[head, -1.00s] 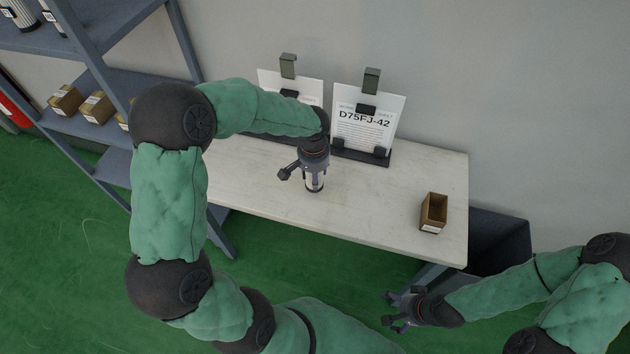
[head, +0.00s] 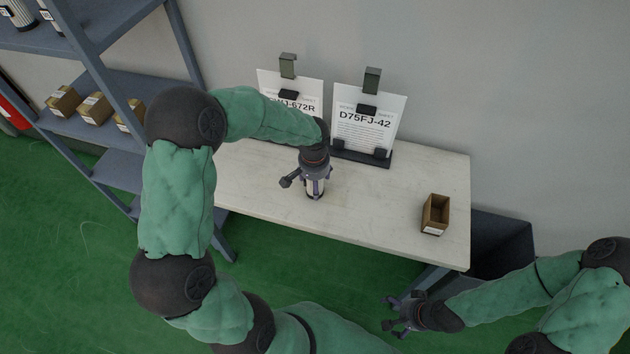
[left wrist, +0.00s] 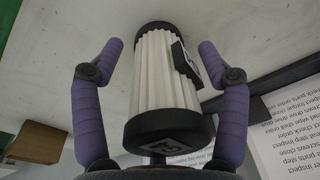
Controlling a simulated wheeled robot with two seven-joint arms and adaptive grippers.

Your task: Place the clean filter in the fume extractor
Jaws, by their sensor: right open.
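A white pleated filter (left wrist: 160,85) with black end caps and a label on its side fills the middle of the left wrist view. In the head view the filter (head: 316,191) stands on the pale table (head: 375,215), partly hidden by my left gripper (head: 313,184). In the left wrist view the two purple fingers are spread on either side of it, with gaps showing, so it does not look clamped. My right gripper (head: 392,313) is open and empty, low in front of the table. The fume extractor cannot be made out in these views.
Two clipboards with sheets, one reading D75FJ-42 (head: 366,130), stand at the table's back. A small open brown box (head: 435,214) is on the right end. A shelf rack (head: 100,78) with boxes stands at left. A dark bin (head: 500,245) is beyond the table's right end.

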